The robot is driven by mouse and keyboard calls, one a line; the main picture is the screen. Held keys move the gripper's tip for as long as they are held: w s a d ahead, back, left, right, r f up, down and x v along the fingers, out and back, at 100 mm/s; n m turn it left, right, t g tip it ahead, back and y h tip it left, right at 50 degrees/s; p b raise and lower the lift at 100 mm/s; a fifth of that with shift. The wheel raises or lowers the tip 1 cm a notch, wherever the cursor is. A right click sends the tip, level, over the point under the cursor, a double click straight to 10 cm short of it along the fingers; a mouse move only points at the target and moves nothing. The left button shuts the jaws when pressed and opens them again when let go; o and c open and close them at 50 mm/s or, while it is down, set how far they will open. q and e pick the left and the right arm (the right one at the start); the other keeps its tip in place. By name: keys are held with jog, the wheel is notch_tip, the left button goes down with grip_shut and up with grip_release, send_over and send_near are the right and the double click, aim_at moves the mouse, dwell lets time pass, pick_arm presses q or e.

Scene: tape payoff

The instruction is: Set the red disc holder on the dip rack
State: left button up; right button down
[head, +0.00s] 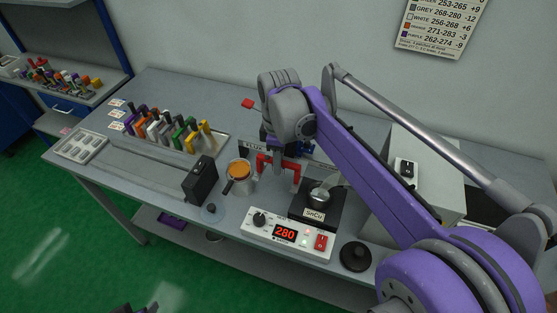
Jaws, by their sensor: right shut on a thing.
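My right arm reaches over the bench from the right, and its gripper (281,152) points down behind the orange-topped cup. It is shut on a red bracket-shaped piece (262,161), which I take to be the red disc holder. Its legs hang down on both sides of the jaws; contact underneath cannot be made out. A rack (212,147) with several coloured upright handles stands at the left; I cannot tell whether it is the dip rack. At the bottom edge a dark sliver (135,308) may be my left gripper; its jaws cannot be read.
The orange-topped cup (239,180) and a black box (199,180) stand left of the right gripper. A solder pot (319,196) and a controller reading 280 (286,234) are at the front right. A metal tray (79,146) lies far left.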

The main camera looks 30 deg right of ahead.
pick_arm(q)
jog(key=shift+f, duration=0.1)
pick_arm(e)
jog(key=shift+f, duration=0.15)
jog(key=shift+c, duration=0.2)
grip_release()
dwell(0.3)
jog(key=shift+r+p, duration=1.95)
jog(key=shift+r, duration=1.65)
pick_arm(q)
jog(key=r, duration=0.1)
jog(key=w+r, duration=0.1)
jog(key=r, duration=0.1)
jog(key=w+r, duration=0.1)
jog(key=r, duration=0.1)
jog(key=shift+r, duration=0.25)
pick_arm(e)
jog(key=shift+f, duration=0.1)
